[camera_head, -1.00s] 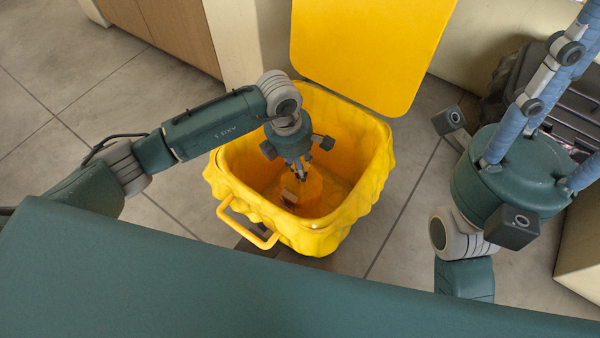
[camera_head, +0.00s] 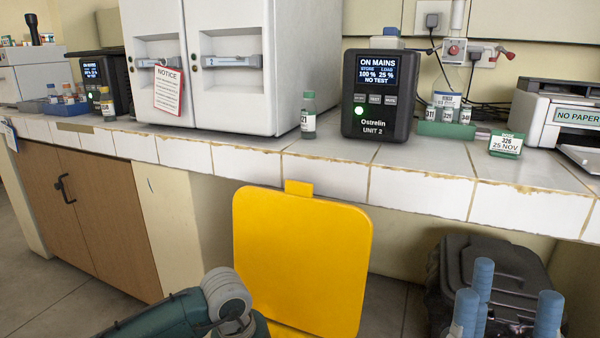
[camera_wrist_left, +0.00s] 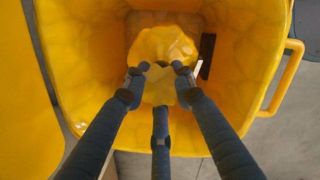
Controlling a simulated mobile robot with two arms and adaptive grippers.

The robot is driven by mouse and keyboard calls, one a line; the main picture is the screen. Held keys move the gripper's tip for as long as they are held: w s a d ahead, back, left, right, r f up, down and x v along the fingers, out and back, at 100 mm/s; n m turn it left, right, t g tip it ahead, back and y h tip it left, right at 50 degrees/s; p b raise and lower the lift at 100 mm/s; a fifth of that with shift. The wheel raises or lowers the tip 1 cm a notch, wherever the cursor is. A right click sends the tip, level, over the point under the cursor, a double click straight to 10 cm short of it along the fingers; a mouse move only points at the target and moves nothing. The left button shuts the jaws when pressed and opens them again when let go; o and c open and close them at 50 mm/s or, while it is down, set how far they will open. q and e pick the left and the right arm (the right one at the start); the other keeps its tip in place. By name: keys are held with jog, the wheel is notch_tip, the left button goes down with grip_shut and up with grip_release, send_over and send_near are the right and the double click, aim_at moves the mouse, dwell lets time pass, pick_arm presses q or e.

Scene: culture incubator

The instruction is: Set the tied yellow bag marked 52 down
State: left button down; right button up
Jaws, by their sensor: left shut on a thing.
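The tied yellow bag (camera_wrist_left: 165,42) shows in the left wrist view, inside the yellow bin (camera_wrist_left: 258,70). Its 52 mark cannot be seen. My left gripper (camera_wrist_left: 159,72) is shut on the bag's gathered top, with its three fingers reaching down into the bin. Whether the bag touches the bin's floor cannot be told.
The bin's yellow lid (camera_head: 300,260) stands raised before the tiled counter (camera_head: 330,175). A small bottle (camera_head: 308,115), a Unit 2 power box (camera_head: 376,95) and a printer (camera_head: 550,115) stand on the counter. A dark object (camera_wrist_left: 207,55) lies beside the bag in the bin.

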pick_arm(q)
jog(key=s+r+m+g+y, duration=0.1)
jog(key=s+r+m, duration=0.4)
jog(key=r+m, duration=0.5)
jog(key=s+d+r+m+g, duration=0.1)
jog(key=s+r+m, duration=0.4)
jog(key=r+m, duration=0.5)
jog(key=shift+d+r+y, duration=0.25)
jog(key=shift+r+y, duration=0.15)
jog(key=shift+r, duration=0.1)
jog(key=shift+d+f, duration=0.1)
